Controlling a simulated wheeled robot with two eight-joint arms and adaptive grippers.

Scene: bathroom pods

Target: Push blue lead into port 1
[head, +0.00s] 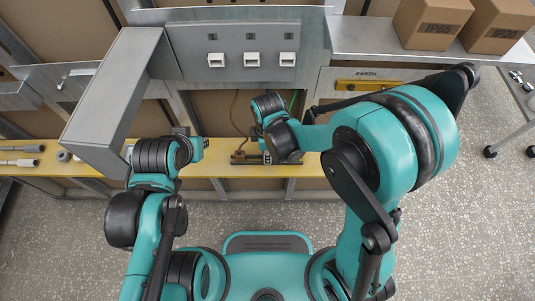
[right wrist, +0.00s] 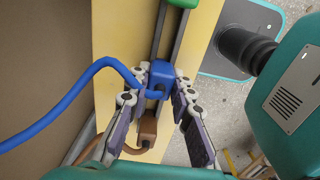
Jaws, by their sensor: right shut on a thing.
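The blue lead (right wrist: 161,73) shows in the right wrist view as a blue plug with a thick blue cable curving off to the left. My right gripper (right wrist: 159,88) is shut on the blue plug, with one finger on each side. The plug is over a dark rail (right wrist: 176,45); I cannot tell if it touches it. In the head view my right gripper (head: 268,157) is low over the rail, hiding the blue lead.
A brown plug (right wrist: 147,130) and a green plug (right wrist: 182,3) are also along the rail. The rail lies on a yellow ledge (head: 210,163). A grey open door (head: 112,90) juts out left of the panel. Cardboard boxes (head: 432,22) stand on the right shelf.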

